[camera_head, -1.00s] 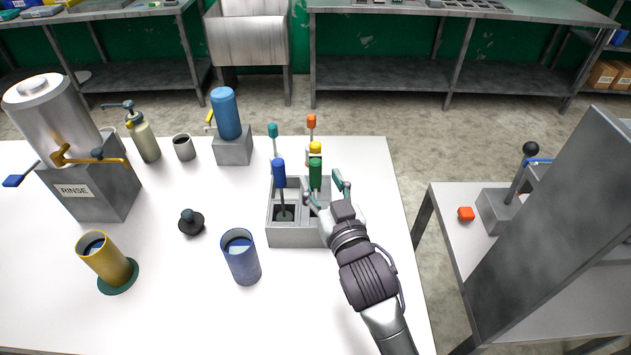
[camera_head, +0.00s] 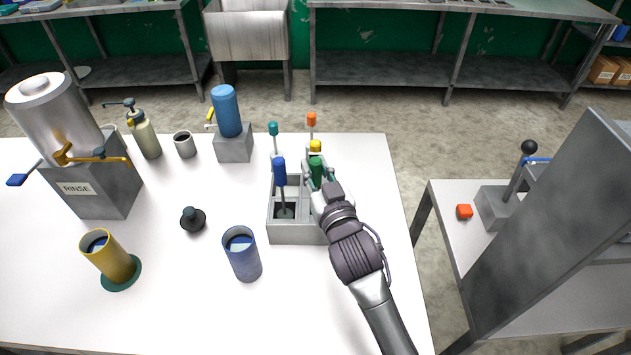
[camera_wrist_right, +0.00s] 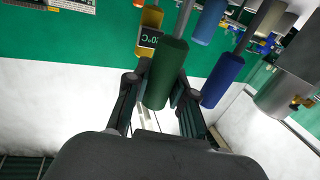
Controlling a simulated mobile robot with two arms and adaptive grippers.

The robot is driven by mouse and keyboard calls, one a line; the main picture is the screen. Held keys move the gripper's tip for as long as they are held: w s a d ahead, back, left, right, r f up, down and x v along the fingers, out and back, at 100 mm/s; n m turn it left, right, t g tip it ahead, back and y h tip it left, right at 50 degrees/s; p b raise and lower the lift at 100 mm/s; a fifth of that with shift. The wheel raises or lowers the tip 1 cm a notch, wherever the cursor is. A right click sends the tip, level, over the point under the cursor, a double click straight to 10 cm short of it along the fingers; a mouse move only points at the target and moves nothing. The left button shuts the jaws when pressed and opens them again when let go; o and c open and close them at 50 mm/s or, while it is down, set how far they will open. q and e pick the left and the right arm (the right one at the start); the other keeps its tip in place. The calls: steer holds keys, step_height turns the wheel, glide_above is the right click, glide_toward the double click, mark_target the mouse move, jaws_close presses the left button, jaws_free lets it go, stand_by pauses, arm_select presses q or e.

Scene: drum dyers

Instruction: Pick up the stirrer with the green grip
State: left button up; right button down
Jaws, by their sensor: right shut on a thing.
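The stirrer with the green grip (camera_head: 316,171) stands upright in a grey compartment rack (camera_head: 296,236) near the right side of the white table. My right gripper (camera_head: 320,184) is shut on its green grip. In the right wrist view the green grip (camera_wrist_right: 165,75) sits between the two dark fingers of my right gripper (camera_wrist_right: 160,100). The stirrer's lower end is hidden behind the gripper and rack in the head view. My left gripper is in neither view.
A blue cup (camera_head: 243,258) and a yellow cup (camera_head: 110,258) stand left of the rack. A rinse tank (camera_head: 55,110) is far left.

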steer(key=shift+r, duration=0.1)
step_height(320, 180, up, 10)
steer(key=shift+f+b, duration=0.1)
steer(key=shift+b, duration=0.25)
